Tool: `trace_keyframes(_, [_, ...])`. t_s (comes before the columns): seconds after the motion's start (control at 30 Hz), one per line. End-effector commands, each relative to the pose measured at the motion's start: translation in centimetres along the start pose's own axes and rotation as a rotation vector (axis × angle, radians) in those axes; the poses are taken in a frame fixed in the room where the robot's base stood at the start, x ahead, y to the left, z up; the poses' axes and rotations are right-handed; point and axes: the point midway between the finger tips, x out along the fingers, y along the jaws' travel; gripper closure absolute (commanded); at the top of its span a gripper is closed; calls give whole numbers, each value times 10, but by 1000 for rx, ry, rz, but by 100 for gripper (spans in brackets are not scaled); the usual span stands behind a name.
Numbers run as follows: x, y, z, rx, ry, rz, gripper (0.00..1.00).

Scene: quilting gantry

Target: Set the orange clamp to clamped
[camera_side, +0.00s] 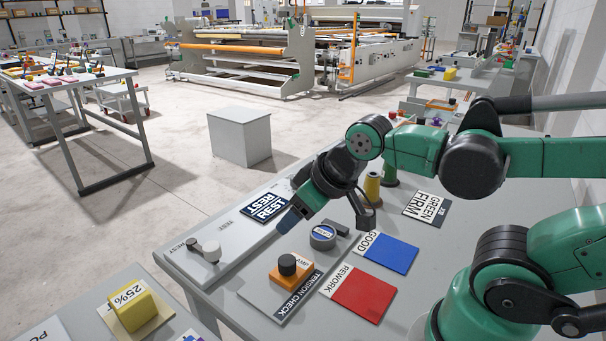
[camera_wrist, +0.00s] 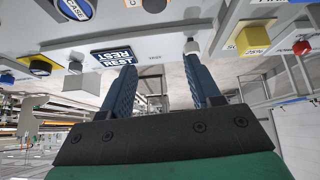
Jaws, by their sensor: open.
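An orange block with a black round knob (camera_side: 288,265) sits on the tension check plate (camera_side: 273,308) on the grey table. It is the only clearly orange piece near my gripper, but I cannot tell whether it is the clamp or how it is set. A lever with a pale knob and a grey pivot (camera_side: 203,251) lies at the table's left edge. My gripper (camera_side: 291,217) is open and empty above the table, near the dark REST card (camera_side: 268,207). In the wrist view the blue fingers (camera_wrist: 158,72) stand apart with nothing between them.
A round grey labelled piece (camera_side: 323,236) stands behind the orange block. A yellow 25% block (camera_side: 132,308) is on a nearer surface at lower left.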

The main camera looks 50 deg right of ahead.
Motion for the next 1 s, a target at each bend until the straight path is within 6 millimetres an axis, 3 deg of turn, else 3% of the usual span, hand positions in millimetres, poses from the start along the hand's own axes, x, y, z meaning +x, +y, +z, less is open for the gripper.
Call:
trace_keyframes(0.03, [0,-4,-2,-66,-24,-7,60])
trace_keyframes(0.17, [2,-22,-5,-385,-134,-39,97])
trace_keyframes(0.2, [2,-28,-6,-512,-178,-54,100])
trace_keyframes(0.4, [6,-62,-8,-1149,-386,-167,100])
trace_keyframes(0.6, [9,-87,-7,-1583,-529,-282,100])
trace_keyframes(0.73, [10,-94,-6,-1711,-574,-325,100])
trace_keyframes(1.0, [10,-95,-6,-1743,-585,-336,100])
